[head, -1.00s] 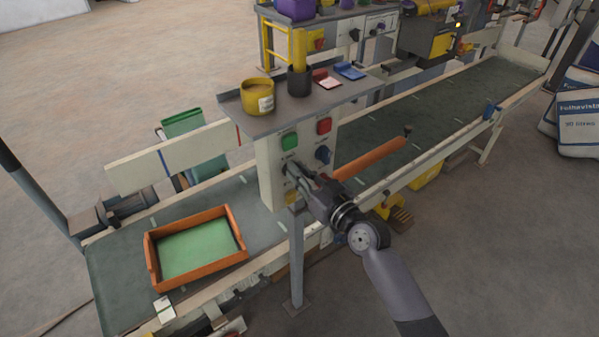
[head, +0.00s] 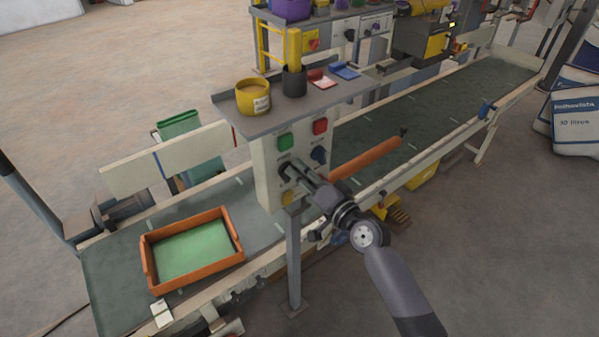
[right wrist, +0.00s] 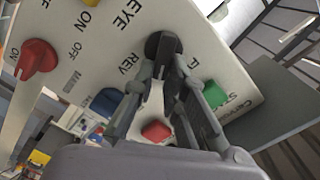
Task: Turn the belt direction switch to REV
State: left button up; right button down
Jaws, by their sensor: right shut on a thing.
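The belt direction switch is a black knob (right wrist: 163,44) on the pale control panel (head: 264,180). In the right wrist view the letters REV stand to its left, and a partly hidden label starting with F is on its right. My right gripper (head: 288,171) reaches the panel from the lower right. In the right wrist view its fingers (right wrist: 166,68) are shut on the black knob, one on each side. The fingers cover part of the knob, so I cannot tell which way it points. My left gripper is not in view.
A yellow cup (head: 253,98) stands on the shelf above. An orange tray (head: 150,262) lies on the belt.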

jog(key=m, duration=0.3)
jog(key=f+m, duration=0.1)
jog(key=m, duration=0.2)
jog(key=shift+w+d, duration=0.1)
jog(key=shift+d, duration=0.05)
dwell(0.4)
jog(key=c, duration=1.6)
grip_release()
jog(key=v, duration=1.2)
